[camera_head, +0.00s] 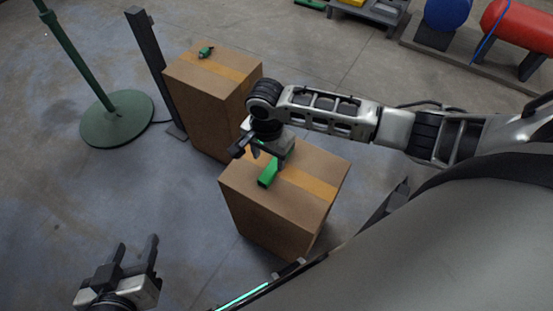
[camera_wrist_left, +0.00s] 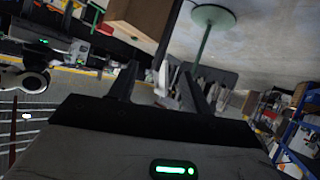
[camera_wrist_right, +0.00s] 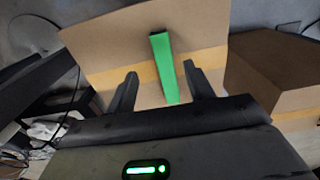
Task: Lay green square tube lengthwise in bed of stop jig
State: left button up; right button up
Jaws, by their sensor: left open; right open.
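The green square tube (camera_head: 268,174) lies on the near cardboard box (camera_head: 301,205), partly hidden by my right gripper (camera_head: 258,154). In the right wrist view the tube (camera_wrist_right: 163,62) shows between the spread fingers, with a gap on each side, across the box's tape stripe. My right gripper is open, over the tube and not closed on it. My left gripper (camera_head: 136,243) is open and empty at the lower left, away from both boxes. I cannot make out the stop jig for certain.
A second cardboard box (camera_head: 208,110) stands behind, with a small green and dark item (camera_head: 205,52) on top that is too small to identify. A dark post (camera_head: 153,70) and a green round-based stand (camera_head: 116,119) are at the left. Floor around my left gripper is clear.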

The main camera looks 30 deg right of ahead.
aim_at(268, 173)
notch_tip(268, 173, down, 3)
jog(key=shift+r, duration=0.15)
notch_tip(268, 173, down, 4)
jog(key=shift+w+a+f+b, duration=0.1)
jog(key=shift+w+f+b, duration=0.1)
jog(key=shift+b, duration=1.05)
jog(key=shift+f, duration=0.35)
jog(key=c, duration=0.4)
grip_shut()
